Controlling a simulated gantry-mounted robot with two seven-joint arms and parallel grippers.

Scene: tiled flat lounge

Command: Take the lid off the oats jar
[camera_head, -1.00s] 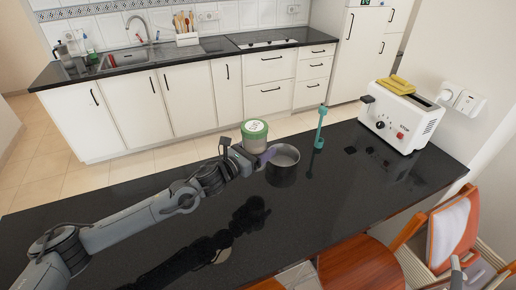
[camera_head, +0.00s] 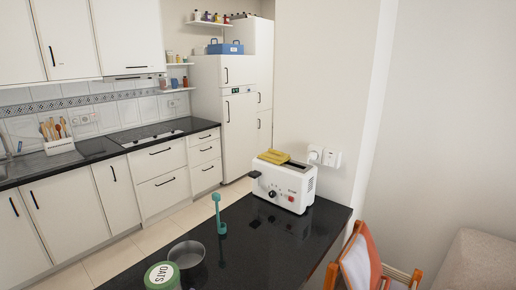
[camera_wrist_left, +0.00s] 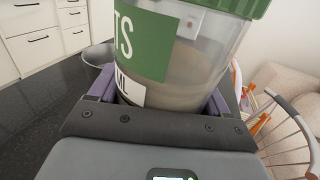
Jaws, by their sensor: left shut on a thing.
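The oats jar has a green lid with a white round OATS label (camera_head: 162,275), at the bottom edge of the head view, beside the pot. In the left wrist view the clear jar body (camera_wrist_left: 185,65) with its green and white label fills the middle, and the green lid (camera_wrist_left: 240,7) is on it. My left gripper (camera_wrist_left: 155,100) is shut on the jar body, a purple finger on each side. Whether the jar is clear of the counter is hidden. My right gripper is in neither view.
A dark metal pot (camera_head: 187,255) stands close by the jar. A teal upright utensil (camera_head: 219,215) and a white toaster (camera_head: 285,188) with yellow slices (camera_head: 274,157) are farther back on the black counter (camera_head: 255,255). A chair (camera_head: 358,262) is at the right.

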